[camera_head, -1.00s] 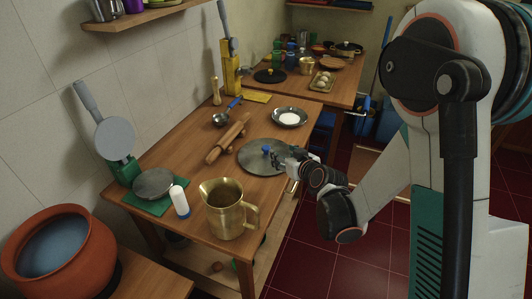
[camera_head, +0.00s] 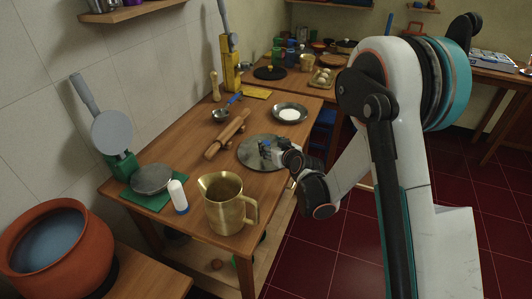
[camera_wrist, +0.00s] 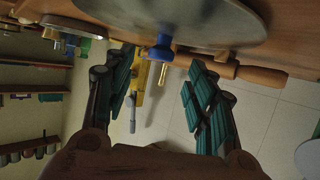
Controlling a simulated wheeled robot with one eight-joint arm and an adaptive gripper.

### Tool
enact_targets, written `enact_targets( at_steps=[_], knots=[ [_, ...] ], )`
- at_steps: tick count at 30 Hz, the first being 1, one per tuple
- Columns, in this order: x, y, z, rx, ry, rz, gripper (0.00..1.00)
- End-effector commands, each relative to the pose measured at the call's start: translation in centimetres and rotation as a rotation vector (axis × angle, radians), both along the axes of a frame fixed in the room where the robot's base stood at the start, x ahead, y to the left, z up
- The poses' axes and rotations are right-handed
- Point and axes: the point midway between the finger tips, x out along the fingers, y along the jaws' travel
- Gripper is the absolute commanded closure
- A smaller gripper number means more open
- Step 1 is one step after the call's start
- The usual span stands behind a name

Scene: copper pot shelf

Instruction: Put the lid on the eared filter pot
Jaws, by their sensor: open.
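The lid (camera_head: 252,158) is a wide, flat grey metal disc with a blue knob, lying on the near wooden table. My gripper (camera_head: 271,149) is over its right part, by the knob, and partly hides it. In the wrist view the lid (camera_wrist: 215,22) fills the top, with its blue knob (camera_wrist: 160,52) between the green-padded fingertips of my gripper (camera_wrist: 161,66). The fingers are open, with a gap on each side of the knob. I cannot tell which vessel is the eared filter pot; no eared pot shows clearly.
A brass jug (camera_head: 226,212) stands at the table's front, beside a white bottle (camera_head: 177,195) and a press (camera_head: 150,180). A rolling pin (camera_head: 228,135) lies behind, with a plate (camera_head: 290,113) to its right. A clay pot (camera_head: 88,255) stands at lower left.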

Motion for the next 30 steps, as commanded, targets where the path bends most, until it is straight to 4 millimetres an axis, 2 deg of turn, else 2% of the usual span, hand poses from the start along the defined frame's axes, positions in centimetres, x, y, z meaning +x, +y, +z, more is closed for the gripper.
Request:
enact_targets(
  at_steps=[5, 9, 16, 17, 23, 30],
  knots=[
    [2.0, 1.0, -1.8, 0.000, 0.000, 0.001, 0.49],
    [3.4, 1.7, -2.1, 0.000, 0.000, 0.001, 0.49],
    [3.6, 1.7, -2.0, 0.000, 0.000, 0.000, 0.49],
    [3.6, 1.7, -2.0, 0.000, 0.000, 0.000, 0.54],
    [3.6, 1.7, -2.0, 0.000, 0.000, 0.000, 0.99],
    [3.6, 1.7, -2.0, 0.000, 0.000, 0.000, 1.00]
  ],
)
